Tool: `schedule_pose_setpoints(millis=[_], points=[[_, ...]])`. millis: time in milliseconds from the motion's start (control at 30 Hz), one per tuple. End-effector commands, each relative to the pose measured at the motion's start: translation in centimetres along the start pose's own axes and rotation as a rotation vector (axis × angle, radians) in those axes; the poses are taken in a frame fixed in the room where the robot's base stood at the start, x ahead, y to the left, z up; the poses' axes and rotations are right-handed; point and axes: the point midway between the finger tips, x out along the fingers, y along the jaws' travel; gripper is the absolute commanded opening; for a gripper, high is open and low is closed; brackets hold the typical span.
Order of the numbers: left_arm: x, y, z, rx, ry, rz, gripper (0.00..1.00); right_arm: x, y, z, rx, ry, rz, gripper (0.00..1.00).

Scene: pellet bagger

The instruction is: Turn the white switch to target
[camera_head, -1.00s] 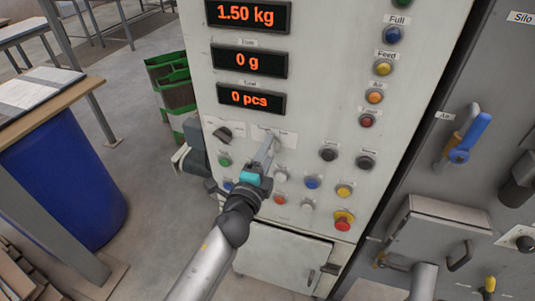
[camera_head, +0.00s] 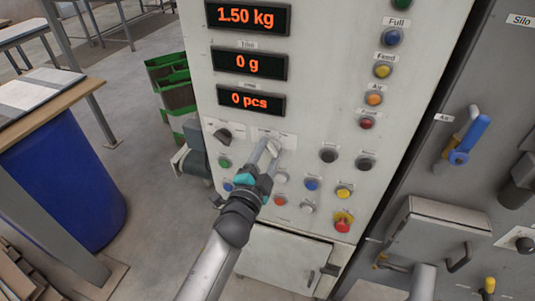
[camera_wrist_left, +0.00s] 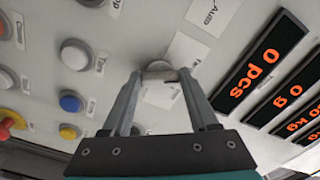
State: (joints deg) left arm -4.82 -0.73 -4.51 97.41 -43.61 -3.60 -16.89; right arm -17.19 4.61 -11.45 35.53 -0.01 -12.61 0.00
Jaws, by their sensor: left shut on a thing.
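The white switch (camera_head: 273,146) is a small pale knob on the light grey control panel (camera_head: 312,120), below the red-digit displays. My left gripper (camera_head: 270,147) reaches it from below, with its two grey fingers on either side of the knob. The wrist view shows the white switch (camera_wrist_left: 160,67) between the fingertips, and my left gripper (camera_wrist_left: 160,75) is shut on it. The fingers cover part of the knob, so I cannot tell its exact pointing direction. White label plates (camera_wrist_left: 187,53) lie beside it; one appears to read Auto. My right gripper is not in view.
A black switch (camera_head: 222,135) sits just left of the white one. Several push buttons, including a blue one (camera_head: 312,183) and a red emergency stop (camera_head: 343,222), lie right of and below the gripper. A blue barrel (camera_head: 65,180) stands at the left.

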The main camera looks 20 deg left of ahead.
Motion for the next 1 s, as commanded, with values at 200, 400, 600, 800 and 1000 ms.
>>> schedule_pose_setpoints(millis=[200,400,600,800,1000], points=[[0.0,0.1,0.0,-0.009,0.000,0.001,0.04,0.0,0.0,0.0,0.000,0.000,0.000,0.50],[0.0,0.1,0.0,-0.007,0.000,0.001,0.71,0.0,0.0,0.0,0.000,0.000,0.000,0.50],[0.0,0.0,0.0,-0.005,0.000,0.000,0.90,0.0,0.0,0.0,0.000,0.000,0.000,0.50],[0.0,0.0,0.0,-0.004,0.000,0.000,0.90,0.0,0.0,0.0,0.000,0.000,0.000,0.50],[-1.2,0.1,0.1,-0.004,-0.001,0.001,0.90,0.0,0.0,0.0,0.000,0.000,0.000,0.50]])
